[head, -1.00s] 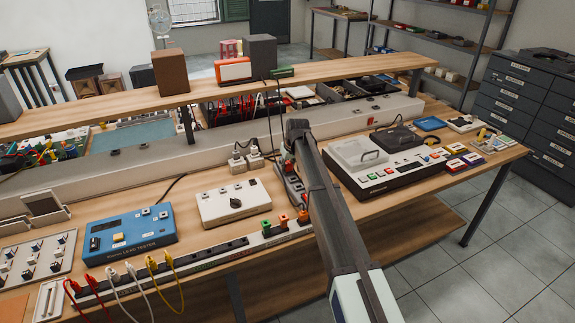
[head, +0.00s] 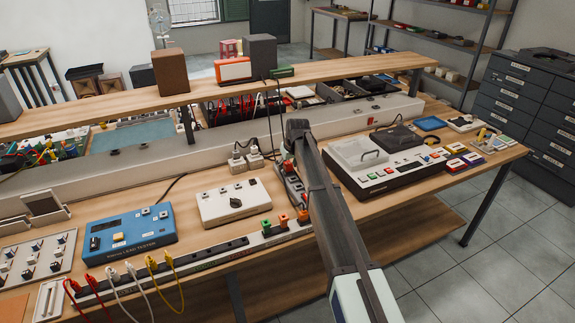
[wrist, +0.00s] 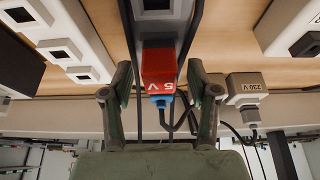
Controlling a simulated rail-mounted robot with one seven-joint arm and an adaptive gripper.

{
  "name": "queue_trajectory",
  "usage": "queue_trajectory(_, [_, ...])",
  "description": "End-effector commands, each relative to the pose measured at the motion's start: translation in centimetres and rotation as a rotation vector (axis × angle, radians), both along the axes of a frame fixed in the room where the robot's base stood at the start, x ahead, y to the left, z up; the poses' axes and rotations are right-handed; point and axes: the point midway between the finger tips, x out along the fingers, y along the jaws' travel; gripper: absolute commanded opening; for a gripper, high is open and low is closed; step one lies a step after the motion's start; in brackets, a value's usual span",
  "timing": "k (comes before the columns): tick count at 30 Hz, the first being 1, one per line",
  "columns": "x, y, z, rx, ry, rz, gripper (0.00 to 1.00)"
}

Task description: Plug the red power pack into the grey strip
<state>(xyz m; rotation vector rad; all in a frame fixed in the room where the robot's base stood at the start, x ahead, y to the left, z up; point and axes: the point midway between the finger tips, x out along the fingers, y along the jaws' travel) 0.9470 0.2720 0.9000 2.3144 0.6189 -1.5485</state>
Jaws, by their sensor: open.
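The red power pack (wrist: 160,66), marked "5 V" with a blue end (wrist: 161,100), shows in the middle of the wrist view. It sits at the near end of the grey strip (wrist: 178,22), overlapping it; I cannot tell whether its pins are in a socket. The strip also shows in the head view (head: 291,187), partly behind my arm. My gripper (wrist: 160,84) is open, with one finger on each side of the pack and a visible gap on both sides. In the head view my arm hides most of the gripper.
A grey adapter (wrist: 245,88) marked "230 V" stands close beside one finger. A white box with a black knob (head: 228,204) and a white console (head: 385,170) flank the strip. Dark cables hang near the pack. A raised shelf (head: 220,92) runs behind.

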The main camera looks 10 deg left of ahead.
Motion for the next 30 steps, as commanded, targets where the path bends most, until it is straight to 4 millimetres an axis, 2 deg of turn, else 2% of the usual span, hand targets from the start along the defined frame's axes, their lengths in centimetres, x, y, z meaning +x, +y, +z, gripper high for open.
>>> queue_trajectory(8, [-0.9, -0.5, 2.4, 0.000, -0.001, 0.000, 0.60])
queue_trajectory(15, [-2.5, -1.4, 6.7, 0.001, -0.002, 0.000, 0.60])
queue_trajectory(21, [-3.5, -2.0, 9.6, 0.000, -0.001, 0.000, 0.60])
queue_trajectory(30, [-4.0, -2.3, 11.5, 0.000, 0.000, 0.000, 0.60])
